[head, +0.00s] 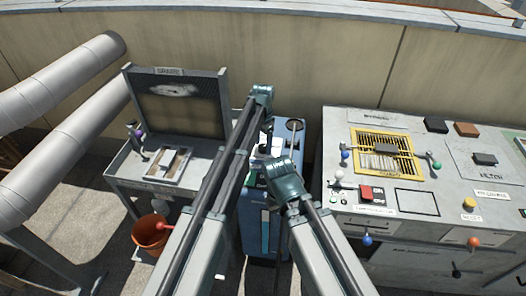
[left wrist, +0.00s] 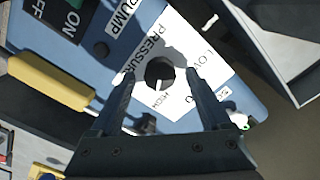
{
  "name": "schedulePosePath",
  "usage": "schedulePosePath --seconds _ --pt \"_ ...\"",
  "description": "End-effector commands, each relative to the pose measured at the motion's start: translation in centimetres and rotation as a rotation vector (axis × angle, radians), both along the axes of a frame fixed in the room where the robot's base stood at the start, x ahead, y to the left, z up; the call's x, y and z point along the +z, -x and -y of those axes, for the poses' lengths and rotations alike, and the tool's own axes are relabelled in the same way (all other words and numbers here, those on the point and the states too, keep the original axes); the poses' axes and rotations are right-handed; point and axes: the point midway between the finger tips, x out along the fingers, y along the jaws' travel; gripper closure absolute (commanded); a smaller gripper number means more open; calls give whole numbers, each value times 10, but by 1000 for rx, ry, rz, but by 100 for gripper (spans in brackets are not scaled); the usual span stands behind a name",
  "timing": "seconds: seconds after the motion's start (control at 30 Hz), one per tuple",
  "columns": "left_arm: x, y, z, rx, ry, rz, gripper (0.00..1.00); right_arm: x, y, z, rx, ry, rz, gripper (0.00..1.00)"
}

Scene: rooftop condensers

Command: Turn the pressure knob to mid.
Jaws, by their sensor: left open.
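The pressure knob (left wrist: 159,72) is a round black dial on a white label plate on the blue unit's panel. The plate reads PRESSURE, with LOW to the right and HIGH just below the knob in the left wrist view. A small pale mark shows at the knob's lower side, toward HIGH; its exact setting is hard to read. My left gripper (left wrist: 160,84) is open, with one finger on each side of the knob and a gap to each. In the head view, the blue unit (head: 254,228) stands in the middle, and my arms partly cover its top.
An ON/OFF panel and PUMP label (left wrist: 122,14) lie beside the knob. A yellow handle (left wrist: 48,82) is at left. A grey console (head: 345,118) stands right of the blue unit, a cart with a raised screen (head: 180,100) left. An orange bucket (head: 150,233) is on the floor.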

Motion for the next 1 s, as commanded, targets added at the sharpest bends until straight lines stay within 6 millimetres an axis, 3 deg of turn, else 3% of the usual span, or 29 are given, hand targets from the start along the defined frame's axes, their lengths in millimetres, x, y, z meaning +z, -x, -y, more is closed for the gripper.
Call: schedulePosePath --seconds 0.07,0.37,0.8,1.0 --pt "-7 0 0 0 0 0 19 -7 0 0 0 0 0 50" --pt "-6 0 0 0 0 0 19 -7 0 0 0 0 0 50" --pt "-7 0 0 0 0 0 98 -7 0 0 0 0 0 50" --pt "-7 0 0 9 0 0 100 -7 0 0 0 0 0 50"
